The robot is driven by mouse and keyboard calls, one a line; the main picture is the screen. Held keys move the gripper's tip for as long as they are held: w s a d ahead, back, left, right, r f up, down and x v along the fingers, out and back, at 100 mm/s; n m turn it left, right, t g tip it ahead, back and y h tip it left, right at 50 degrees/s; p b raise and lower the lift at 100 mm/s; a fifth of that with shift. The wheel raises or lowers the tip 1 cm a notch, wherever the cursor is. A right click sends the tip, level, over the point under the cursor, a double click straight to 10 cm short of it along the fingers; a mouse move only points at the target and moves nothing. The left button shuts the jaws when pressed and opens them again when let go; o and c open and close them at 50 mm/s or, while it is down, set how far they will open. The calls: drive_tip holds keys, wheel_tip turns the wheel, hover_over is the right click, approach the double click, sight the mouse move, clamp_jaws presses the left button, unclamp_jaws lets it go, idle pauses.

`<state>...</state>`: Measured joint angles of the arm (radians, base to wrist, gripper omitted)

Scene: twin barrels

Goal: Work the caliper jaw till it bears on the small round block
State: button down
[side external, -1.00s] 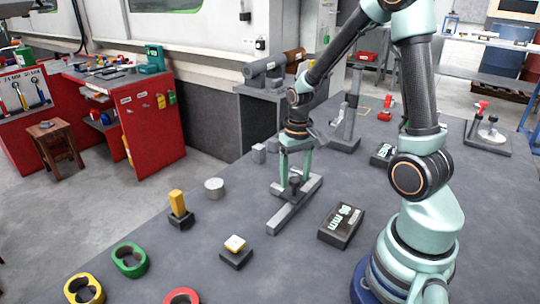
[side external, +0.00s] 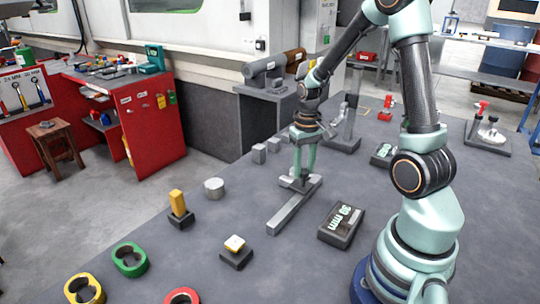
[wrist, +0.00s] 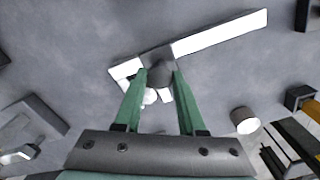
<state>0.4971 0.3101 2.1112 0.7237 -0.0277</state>
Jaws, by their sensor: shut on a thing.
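The caliper, a grey beam (side external: 285,213) with cross jaws at its far end, lies on the bench. In the wrist view its beam (wrist: 220,35) runs to the upper right. My gripper (wrist: 160,75) is shut on the dark knob (wrist: 160,70) of the sliding jaw; in the side view my gripper (side external: 302,172) stands over the jaw end. A small pale round block (wrist: 150,97) shows beside the knob, partly behind a finger. Whether the jaw touches it I cannot tell. A dark readout box (side external: 341,225) with lit figures lies right of the beam.
A pale cylinder (side external: 214,187) and a yellow peg in a dark base (side external: 178,205) stand to the left. A small dark block with a pale top (side external: 236,250) and green (side external: 130,260), yellow and red rings lie in front.

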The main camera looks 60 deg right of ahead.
drive_tip(key=shift+d, duration=0.15)
drive_tip(key=c, duration=0.5)
unclamp_jaws()
drive_tip(key=shift+r, duration=0.1)
wheel_tip(320, 180, up, 12)
